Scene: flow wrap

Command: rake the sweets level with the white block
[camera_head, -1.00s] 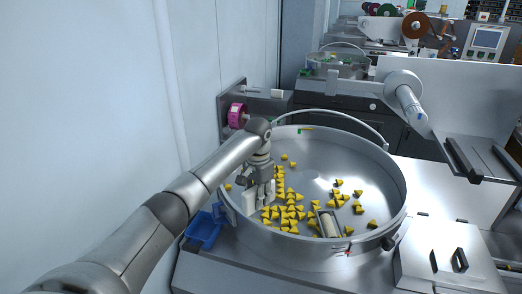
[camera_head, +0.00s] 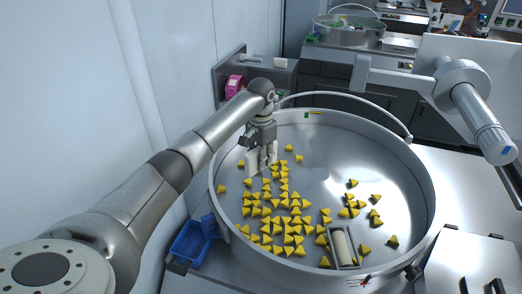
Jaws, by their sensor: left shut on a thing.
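The sweets are yellow, wedge-shaped pieces (camera_head: 284,203) in a wide round steel bowl (camera_head: 425,190). Most are scattered in a loose patch from the left middle to the near side, with a smaller group (camera_head: 353,204) at the right. My left gripper (camera_head: 262,152) is inside the bowl at its far left, shut on the white block (camera_head: 251,166). The block is beyond most of the sweets, with a few sweets close by. The gripper partly hides the block, and I cannot tell whether it touches the floor. My right gripper is not in view.
A metal chute with a pale roller (camera_head: 342,247) stands at the bowl's near wall. A blue bin (camera_head: 190,244) is outside the bowl at the left. A hoop-like rail (camera_head: 345,97) rises over the far rim. The bowl's far right floor is bare.

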